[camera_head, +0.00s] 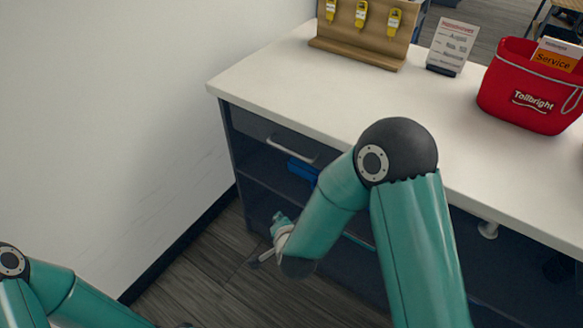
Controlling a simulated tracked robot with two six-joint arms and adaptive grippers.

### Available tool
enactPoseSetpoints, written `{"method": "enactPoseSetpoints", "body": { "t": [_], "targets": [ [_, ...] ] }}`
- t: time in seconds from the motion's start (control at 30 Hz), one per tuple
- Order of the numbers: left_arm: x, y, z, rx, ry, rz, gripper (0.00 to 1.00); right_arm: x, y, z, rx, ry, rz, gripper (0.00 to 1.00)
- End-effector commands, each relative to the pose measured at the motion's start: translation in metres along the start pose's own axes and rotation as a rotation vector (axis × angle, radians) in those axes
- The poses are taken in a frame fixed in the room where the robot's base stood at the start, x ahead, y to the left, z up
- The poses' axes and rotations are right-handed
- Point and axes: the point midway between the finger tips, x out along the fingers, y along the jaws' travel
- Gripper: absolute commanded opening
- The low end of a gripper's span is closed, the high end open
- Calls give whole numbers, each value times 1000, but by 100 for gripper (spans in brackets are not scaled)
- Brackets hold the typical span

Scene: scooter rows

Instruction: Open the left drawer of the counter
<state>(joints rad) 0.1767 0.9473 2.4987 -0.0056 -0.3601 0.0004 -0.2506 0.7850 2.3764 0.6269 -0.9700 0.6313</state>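The counter (290,78) has a pale top and a dark body. Its left drawer (250,126) is a dark front just under the top at the left end, with a pale bar handle (292,150). The drawer looks closed, its front about level with the counter's body. My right arm crosses in front of the counter and hides part of its front. My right gripper (262,258) is low near the floor, below and apart from the handle; its fingers are mostly hidden. My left arm enters at the bottom left corner; its gripper is outside the picture.
A blue object (303,170) is below the drawer, partly behind my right arm. On the top stand a wooden rack with yellow tags (358,48), a sign (452,47) and a red bin (522,90). A white wall (110,110) bounds the left; some floor (215,262) is clear.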

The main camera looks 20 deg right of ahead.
Motion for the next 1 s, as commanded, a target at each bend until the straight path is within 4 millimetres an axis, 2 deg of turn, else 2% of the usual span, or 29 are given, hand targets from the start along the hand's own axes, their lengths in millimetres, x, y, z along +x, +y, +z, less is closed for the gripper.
{"method": "enactPoseSetpoints", "body": {
  "t": [0.03, 0.1, 0.2, 0.3, 0.43, 0.67, 1.0],
  "targets": [
    [28, -10, 0, 0, 0, 0, 40, 4, -20, -1, 136, 105, -89, 22],
    [43, -15, 0, 0, 0, 0, 40, -10, -46, -15, 329, 235, -192, 22],
    [57, -21, 0, 0, 0, 0, 40, -36, -68, -29, 550, 363, -315, 22],
    [64, -23, -1, 0, 1, 0, 40, -57, -79, -37, 689, 436, -394, 22],
    [64, -23, -1, 0, 1, 0, 40, -65, -84, -46, 756, 473, -429, 22],
    [59, -21, -1, 0, 1, 0, 40, -41, -90, -64, 759, 478, -427, 22],
    [51, -18, -1, 0, 1, 0, 40, 20, -104, -105, 755, 478, -425, 22]
  ]
}}
